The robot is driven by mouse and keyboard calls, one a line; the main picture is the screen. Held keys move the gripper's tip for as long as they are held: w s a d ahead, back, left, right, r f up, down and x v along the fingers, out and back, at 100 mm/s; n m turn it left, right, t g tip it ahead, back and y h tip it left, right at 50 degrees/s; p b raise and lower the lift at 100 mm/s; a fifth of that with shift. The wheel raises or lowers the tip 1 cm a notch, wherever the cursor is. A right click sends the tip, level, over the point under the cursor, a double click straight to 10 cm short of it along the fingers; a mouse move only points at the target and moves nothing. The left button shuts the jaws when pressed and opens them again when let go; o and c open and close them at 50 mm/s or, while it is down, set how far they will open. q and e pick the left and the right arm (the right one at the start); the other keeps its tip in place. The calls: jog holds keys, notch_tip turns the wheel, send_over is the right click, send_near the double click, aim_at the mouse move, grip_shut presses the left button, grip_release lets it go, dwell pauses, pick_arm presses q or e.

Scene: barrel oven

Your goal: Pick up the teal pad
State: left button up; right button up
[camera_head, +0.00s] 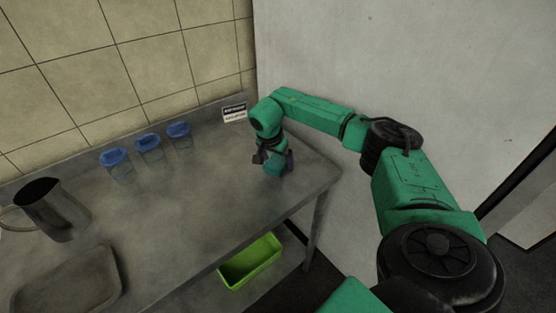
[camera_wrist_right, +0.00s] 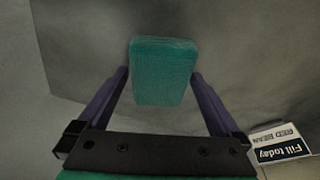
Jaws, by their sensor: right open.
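The teal pad (camera_wrist_right: 163,72) is a small block on the grey metal table, seen from above in the right wrist view. It lies between and just past the two purple-grey fingers of my right gripper (camera_wrist_right: 160,82), with a small gap on each side. In the head view the pad (camera_head: 272,168) shows low beside the fingers of my right gripper (camera_head: 275,160), near the table's right end. My right gripper is open and points down at the pad. Whether the fingertips are level with the pad is hard to tell. My left gripper is not in view.
A small sign (camera_head: 235,113) stands behind the gripper by the wall; it also shows in the wrist view (camera_wrist_right: 281,143). Several blue-lidded jars (camera_head: 149,148), a metal pitcher (camera_head: 52,209) and a tray (camera_head: 68,284) are to the left. A green bin (camera_head: 250,261) is below the table.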

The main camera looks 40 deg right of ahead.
jog(key=c, duration=1.1)
